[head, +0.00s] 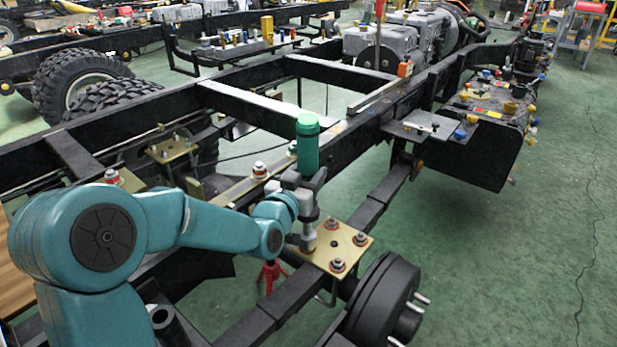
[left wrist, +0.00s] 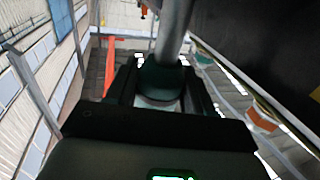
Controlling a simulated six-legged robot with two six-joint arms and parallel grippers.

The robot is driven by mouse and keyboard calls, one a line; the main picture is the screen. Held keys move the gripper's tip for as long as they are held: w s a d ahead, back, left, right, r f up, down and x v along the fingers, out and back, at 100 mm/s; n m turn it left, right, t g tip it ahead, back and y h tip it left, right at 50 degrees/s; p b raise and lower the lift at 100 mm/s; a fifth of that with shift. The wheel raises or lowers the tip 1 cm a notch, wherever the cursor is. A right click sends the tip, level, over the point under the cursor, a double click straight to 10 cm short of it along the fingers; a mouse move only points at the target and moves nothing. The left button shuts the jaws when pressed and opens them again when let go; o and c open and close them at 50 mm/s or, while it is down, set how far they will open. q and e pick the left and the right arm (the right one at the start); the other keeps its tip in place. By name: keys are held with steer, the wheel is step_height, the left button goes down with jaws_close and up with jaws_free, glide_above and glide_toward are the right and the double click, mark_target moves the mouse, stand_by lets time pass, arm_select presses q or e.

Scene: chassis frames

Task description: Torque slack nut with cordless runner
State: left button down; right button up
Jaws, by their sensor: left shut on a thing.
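The cordless runner (head: 307,148) stands upright with a green body and a bright green top. My left gripper (head: 300,188) is shut on it; the teal arm comes in from the left. The runner's grey lower end reaches down to the left corner of a brass plate (head: 340,248), where it hides what is beneath, so I cannot tell whether it sits on a nut. Other nuts on the plate show, one at the front (head: 338,265) and one at the right (head: 360,239). In the left wrist view the runner (left wrist: 160,82) lies between dark fingers. Which nut is slack I cannot tell.
Black chassis rails (head: 250,105) and cross members surround the plate. A black wheel hub (head: 383,300) stands close to its front right. A red stand (head: 271,272) is on the green floor below. The floor at right is clear.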

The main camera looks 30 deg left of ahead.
mark_target(303, 154)
arm_select(q)
steer(key=shift+a+r, duration=0.1)
steer(key=shift+r, duration=0.55)
steer(key=shift+r+p, duration=1.45)
steer(key=shift+r, duration=1.05)
